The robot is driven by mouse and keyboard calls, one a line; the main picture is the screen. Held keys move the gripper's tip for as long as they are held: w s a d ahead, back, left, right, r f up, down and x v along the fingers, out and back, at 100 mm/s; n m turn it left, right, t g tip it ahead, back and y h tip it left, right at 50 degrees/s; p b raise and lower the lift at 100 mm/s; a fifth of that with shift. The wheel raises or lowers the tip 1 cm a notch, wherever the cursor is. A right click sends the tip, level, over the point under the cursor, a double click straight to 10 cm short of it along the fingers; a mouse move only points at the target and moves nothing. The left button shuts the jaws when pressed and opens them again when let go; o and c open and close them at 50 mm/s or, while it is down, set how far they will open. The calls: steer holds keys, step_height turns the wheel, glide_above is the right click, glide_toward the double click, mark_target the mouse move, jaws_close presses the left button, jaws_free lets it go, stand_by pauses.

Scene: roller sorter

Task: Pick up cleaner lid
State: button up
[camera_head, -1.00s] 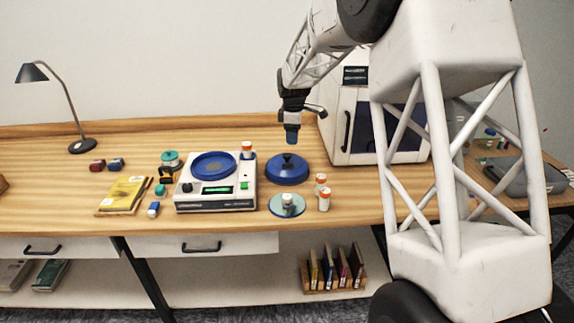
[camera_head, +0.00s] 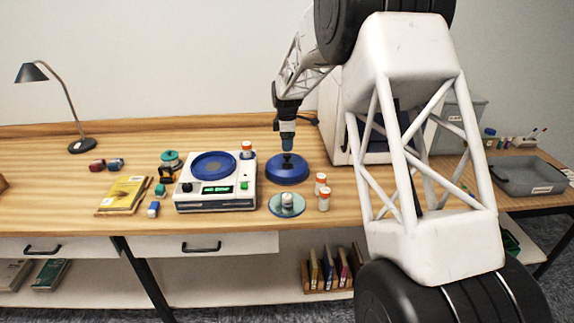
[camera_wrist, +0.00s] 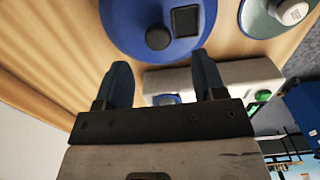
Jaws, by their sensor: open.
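The cleaner lid, a round blue lid (camera_head: 287,174) with a dark knob (camera_head: 288,158) on top, rests on the wooden table right of the white machine. In the wrist view the lid (camera_wrist: 122,25) fills the upper middle, with its round dark knob (camera_wrist: 158,38) and a dark square patch. My gripper (camera_head: 287,146) points down just above the knob. In the wrist view its two blue fingers (camera_wrist: 162,62) are spread apart with nothing between them, and the knob appears just beyond their tips, roughly centred. I cannot tell the exact height gap.
The white machine (camera_head: 216,201) with a blue dish stands close left of the lid. A glass disc (camera_head: 274,208) with a small jar lies in front. A white cabinet (camera_head: 338,138) stands behind right. Table behind the lid is clear.

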mark_target(287, 154)
steer(key=shift+f, duration=0.65)
steer(key=shift+f, duration=0.15)
steer(key=shift+w+f, duration=0.1)
steer(key=shift+f, duration=2.4)
steer(key=c, duration=1)
